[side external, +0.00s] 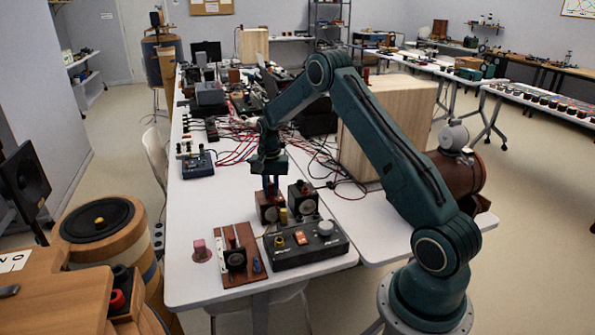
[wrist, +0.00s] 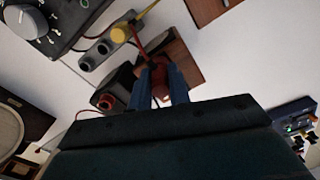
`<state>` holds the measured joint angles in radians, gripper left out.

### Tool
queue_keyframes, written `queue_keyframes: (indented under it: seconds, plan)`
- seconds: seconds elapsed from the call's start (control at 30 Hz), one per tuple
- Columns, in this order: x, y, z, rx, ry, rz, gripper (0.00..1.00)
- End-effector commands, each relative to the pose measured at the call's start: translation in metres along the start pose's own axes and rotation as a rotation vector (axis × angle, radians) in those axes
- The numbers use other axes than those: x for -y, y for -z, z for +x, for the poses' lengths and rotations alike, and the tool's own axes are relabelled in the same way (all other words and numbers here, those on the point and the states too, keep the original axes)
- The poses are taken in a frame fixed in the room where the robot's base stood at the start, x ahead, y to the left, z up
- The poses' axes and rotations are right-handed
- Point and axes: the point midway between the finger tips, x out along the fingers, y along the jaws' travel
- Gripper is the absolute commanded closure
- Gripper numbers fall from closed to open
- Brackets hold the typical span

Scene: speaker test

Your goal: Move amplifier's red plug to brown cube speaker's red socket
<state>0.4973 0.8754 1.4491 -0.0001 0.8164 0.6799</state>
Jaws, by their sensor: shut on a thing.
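My gripper (side external: 270,185) points down just above the left brown cube speaker (side external: 267,208). In the wrist view my gripper (wrist: 164,85) is shut on a red plug (wrist: 161,91) between its two fingers. Part of a brown block (wrist: 182,58) shows behind the fingers there. In the wrist view a dark box with a red spot (wrist: 106,101) lies left of the fingers. The black amplifier (side external: 310,250) with a grey knob stands in front of the speakers. I cannot tell whether the plug touches a socket.
A grey terminal strip with a yellow plug (wrist: 121,34) lies near the amplifier. Red and black cables (side external: 240,145) and a blue box (side external: 197,165) lie behind. A large wooden box (side external: 370,130) stands right.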

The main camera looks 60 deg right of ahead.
Motion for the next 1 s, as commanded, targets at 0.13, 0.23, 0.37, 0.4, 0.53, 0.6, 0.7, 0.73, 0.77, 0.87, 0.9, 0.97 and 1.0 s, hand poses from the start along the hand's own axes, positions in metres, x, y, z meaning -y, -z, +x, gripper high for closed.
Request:
queue_keyframes:
  seconds: [0.13, 0.23, 0.37, 0.4, 0.53, 0.6, 0.7, 0.73, 0.77, 0.87, 0.9, 0.97, 1.0]
  plan:
    - [-0.0002, -0.0003, 0.0022, 0.001, -0.001, 0.000, 1.00]
    - [-0.0002, -0.0002, 0.0030, 0.001, -0.001, 0.000, 1.00]
    - [-0.0002, -0.0002, 0.0028, 0.001, -0.001, 0.000, 0.76]
    - [-0.0002, -0.0002, 0.0028, 0.001, -0.001, 0.000, 0.68]
    - [-0.0002, -0.0002, 0.0026, 0.001, -0.001, 0.000, 0.56]
    - [-0.0001, -0.0002, 0.0025, 0.001, -0.001, 0.000, 0.56]
    - [-0.0001, -0.0001, 0.0024, 0.001, -0.001, 0.000, 0.56]
    - [-0.0001, -0.0001, 0.0023, 0.001, -0.001, 0.000, 0.56]
    - [-0.0001, -0.0001, 0.0021, 0.001, -0.001, 0.000, 0.56]
    - [0.0000, 0.0000, 0.0001, 0.000, 0.000, 0.000, 0.56]
    - [0.0001, 0.0000, -0.0012, 0.000, 0.000, 0.000, 0.56]
    - [0.0001, 0.0001, -0.0040, 0.000, 0.000, 0.000, 0.56]
    - [0.0002, 0.0002, -0.0062, 0.000, 0.000, 0.000, 0.56]
